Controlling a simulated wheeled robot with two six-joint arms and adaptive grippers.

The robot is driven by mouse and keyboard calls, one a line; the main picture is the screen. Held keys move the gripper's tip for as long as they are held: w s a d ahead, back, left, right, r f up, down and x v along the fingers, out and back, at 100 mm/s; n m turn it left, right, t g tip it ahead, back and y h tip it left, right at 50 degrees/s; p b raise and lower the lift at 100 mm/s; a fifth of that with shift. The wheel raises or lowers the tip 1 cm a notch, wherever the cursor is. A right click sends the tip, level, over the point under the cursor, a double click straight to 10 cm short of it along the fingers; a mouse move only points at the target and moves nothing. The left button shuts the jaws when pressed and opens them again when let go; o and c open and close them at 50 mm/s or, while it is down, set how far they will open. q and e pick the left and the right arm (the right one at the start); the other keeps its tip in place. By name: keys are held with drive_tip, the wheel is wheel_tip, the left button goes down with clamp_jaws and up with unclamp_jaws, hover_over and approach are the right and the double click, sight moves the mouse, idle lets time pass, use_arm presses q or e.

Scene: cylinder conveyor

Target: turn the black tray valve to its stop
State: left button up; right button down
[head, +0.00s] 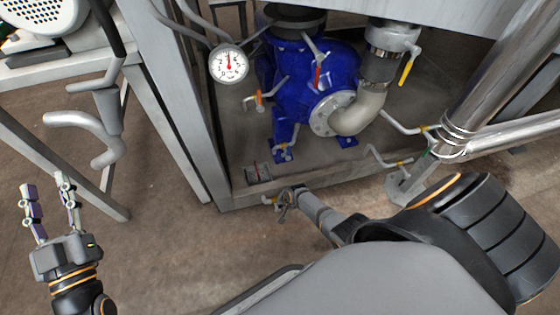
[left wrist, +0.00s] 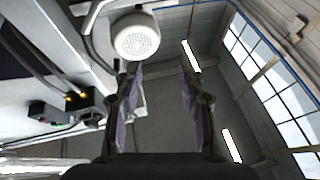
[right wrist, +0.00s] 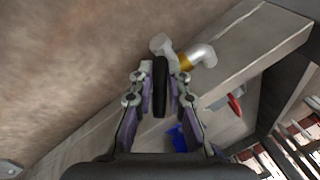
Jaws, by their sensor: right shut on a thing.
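The black tray valve handle (right wrist: 160,88) shows in the right wrist view as an upright dark bar between my right fingers. A brass collar (right wrist: 184,62) and a silver elbow pipe (right wrist: 203,55) sit just beyond it. In the head view my right gripper (head: 281,208) is at the front lower edge of the metal tray, shut on the handle and mostly covering it. A bit of the valve's brass fitting (head: 268,200) shows beside the gripper. My left gripper (head: 49,190) is open and empty at the far left, pointing up; its fingers also show apart in the left wrist view (left wrist: 158,75).
A blue pump (head: 305,85) with a grey elbow stands on the tray (head: 235,130). Several small valves with coloured parts surround it, including a yellow-handled one (head: 409,66). A pressure gauge (head: 229,63) hangs at the frame's left post. The brown floor in front is clear.

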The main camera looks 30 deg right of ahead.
drive_tip(key=shift+w+a+r+h+p, duration=0.15)
drive_tip(key=shift+a+h+p, duration=0.15)
drive_tip(key=shift+a+h, duration=0.3)
use_arm(q)
wheel_tip(320, 180, down, 8)
drive_tip(key=g, duration=0.4)
use_arm(e)
drive_tip(key=shift+g+h, duration=0.3)
drive_tip(key=shift+a, duration=0.15)
use_arm(q)
wheel_tip(320, 180, up, 8)
drive_tip(key=t, duration=0.3)
drive_tip(key=shift+a+t+b, duration=0.4)
drive_tip(key=shift+a+b, duration=0.05)
use_arm(e)
drive_tip(key=shift+w+a+n+g+h, duration=0.15)
drive_tip(key=shift+a+g+h, duration=0.1)
drive_tip(key=shift+h, duration=0.35)
drive_tip(key=shift+w+a+n+g+h, duration=0.1)
drive_tip(key=shift+a+n+g+h, duration=0.1)
drive_tip(key=shift+h, duration=0.4)
drive_tip(key=c, duration=1.6)
unclamp_jaws()
drive_tip(key=shift+r, duration=0.1)
drive_tip(key=v, duration=1.2)
drive_tip(key=shift+s, duration=0.15)
